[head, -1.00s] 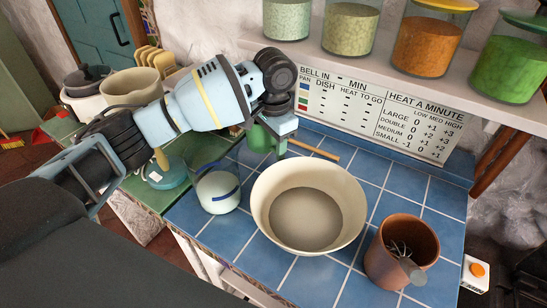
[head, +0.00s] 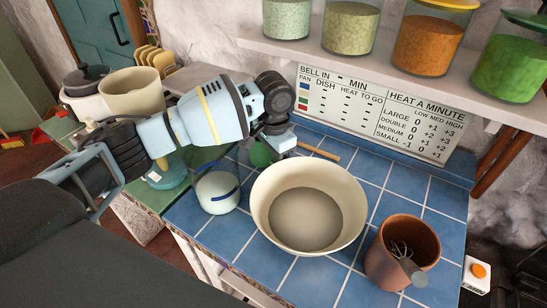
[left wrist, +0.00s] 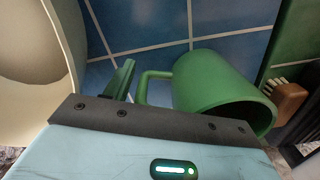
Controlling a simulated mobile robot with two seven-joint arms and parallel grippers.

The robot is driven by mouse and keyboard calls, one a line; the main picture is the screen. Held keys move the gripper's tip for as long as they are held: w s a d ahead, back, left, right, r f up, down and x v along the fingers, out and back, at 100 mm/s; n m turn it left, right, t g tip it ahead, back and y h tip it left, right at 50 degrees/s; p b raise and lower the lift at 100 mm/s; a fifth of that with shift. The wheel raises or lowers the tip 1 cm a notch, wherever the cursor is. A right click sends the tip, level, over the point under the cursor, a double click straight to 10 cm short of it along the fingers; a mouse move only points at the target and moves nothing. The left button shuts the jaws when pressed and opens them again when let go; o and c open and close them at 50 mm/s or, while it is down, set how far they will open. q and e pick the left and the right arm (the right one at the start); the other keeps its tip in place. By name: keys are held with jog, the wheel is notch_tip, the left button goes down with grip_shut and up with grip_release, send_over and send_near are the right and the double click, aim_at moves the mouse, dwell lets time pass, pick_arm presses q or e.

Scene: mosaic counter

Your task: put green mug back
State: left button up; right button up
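The green mug (head: 262,154) shows partly behind my left gripper, at the back of the blue tiled counter, left of the cream bowl (head: 258,205). In the left wrist view, the mug (left wrist: 208,85) lies close in front of the gripper, its mouth turned to the lower right and its handle to the left. My left gripper (head: 281,146) is low over the counter. One finger shows just left of the handle; the other finger is hidden, so I cannot tell whether it grips the mug. My right gripper is not in view.
A white jar with a blue band (head: 217,191) stands left of the bowl. A terracotta pot (head: 385,262) with a whisk is at right. A shelf (head: 400,85) with several jars overhangs the back. A brush (left wrist: 288,98) lies beyond the mug.

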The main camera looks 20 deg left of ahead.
pick_arm(q)
jog(key=shift+o, duration=0.6)
notch_tip(320, 180, up, 12)
jog(key=shift+r+p, duration=0.1)
jog(key=shift+p, duration=0.3)
jog(key=shift+s+d, duration=0.1)
